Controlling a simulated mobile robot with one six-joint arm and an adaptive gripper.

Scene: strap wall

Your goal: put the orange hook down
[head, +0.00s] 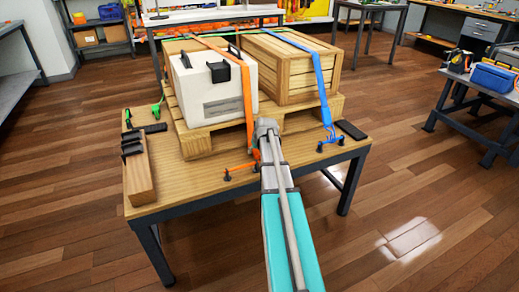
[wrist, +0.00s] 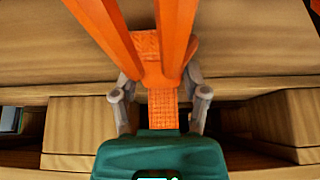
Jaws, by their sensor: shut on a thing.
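My gripper (head: 266,128) is in front of the pallet, above the near part of the table, with my arm reaching in from below. In the wrist view my gripper (wrist: 160,95) has its two grey fingers on either side of the orange hook (wrist: 162,105) and is shut on it. Orange strap bands run up from the hook in that view. In the head view the orange strap (head: 247,95) comes down over the white case. The hook itself is mostly hidden by my gripper there. An orange fitting (head: 240,168) is at the table's front, below my gripper.
The wooden pallet (head: 200,142) on the table (head: 200,185) bears a white case (head: 205,85) and a wooden crate (head: 290,75). A blue strap (head: 322,100) runs down the crate to the right. A wooden block with black pieces (head: 138,170) stands at the left edge. The front tabletop has bare room.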

